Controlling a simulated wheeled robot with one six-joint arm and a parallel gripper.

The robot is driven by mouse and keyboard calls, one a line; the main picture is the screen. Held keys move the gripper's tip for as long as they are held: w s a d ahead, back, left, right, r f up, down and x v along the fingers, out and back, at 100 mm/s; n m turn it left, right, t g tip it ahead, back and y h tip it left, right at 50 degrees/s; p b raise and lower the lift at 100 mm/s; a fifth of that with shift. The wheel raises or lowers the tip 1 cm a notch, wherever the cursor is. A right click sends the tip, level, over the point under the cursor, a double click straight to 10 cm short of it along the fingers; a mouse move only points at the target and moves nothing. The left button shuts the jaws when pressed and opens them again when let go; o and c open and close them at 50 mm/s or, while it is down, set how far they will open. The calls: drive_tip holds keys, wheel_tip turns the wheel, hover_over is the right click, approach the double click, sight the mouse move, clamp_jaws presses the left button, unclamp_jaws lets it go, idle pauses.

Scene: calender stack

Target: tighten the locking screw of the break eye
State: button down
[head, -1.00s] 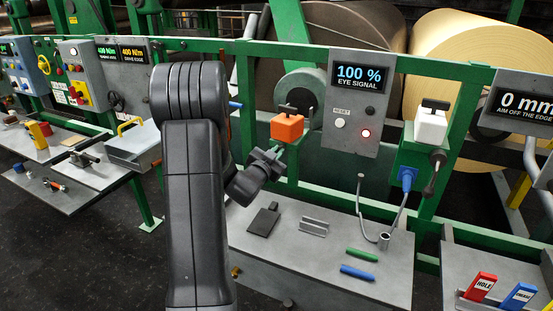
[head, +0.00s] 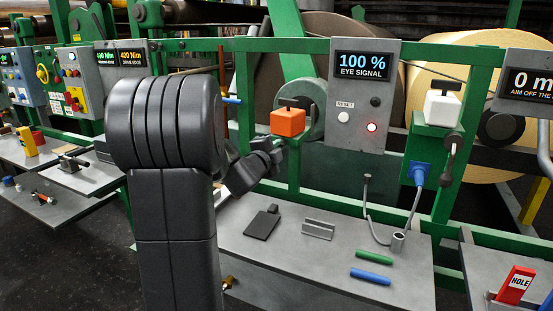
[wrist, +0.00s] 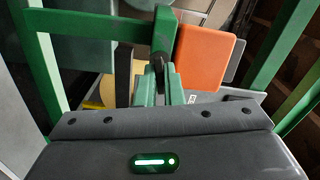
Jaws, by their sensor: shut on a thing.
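The orange box of the break eye (head: 288,122) sits on a green post, with a dark T-shaped piece on top. It also shows in the wrist view (wrist: 207,55), to the right of my fingers. My gripper (head: 281,146) is just below and left of the orange box in the head view. In the wrist view its green fingers (wrist: 159,72) are closed on a small dark part beside the box, which I take for the locking screw (wrist: 158,60). The fingers hide most of this part, and I cannot tell its turn.
The signal panel (head: 360,100) reads 100 % with a lit red lamp. A white box (head: 442,108) on a green mount stands to its right. The grey shelf (head: 320,265) below holds a dark plate, a metal channel, a cup and two pens. Green rails run close around my gripper.

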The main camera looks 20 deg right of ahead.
drive_tip(key=shift+f+m+b, duration=0.15)
drive_tip(key=shift+m+b, duration=2.7)
drive_tip(key=shift+m, duration=1.35)
drive_tip(key=c, duration=1.6)
unclamp_jaws()
drive_tip(key=shift+o, duration=0.2)
drive_tip(key=v, duration=1.4)
drive_tip(key=shift+d, duration=0.15)
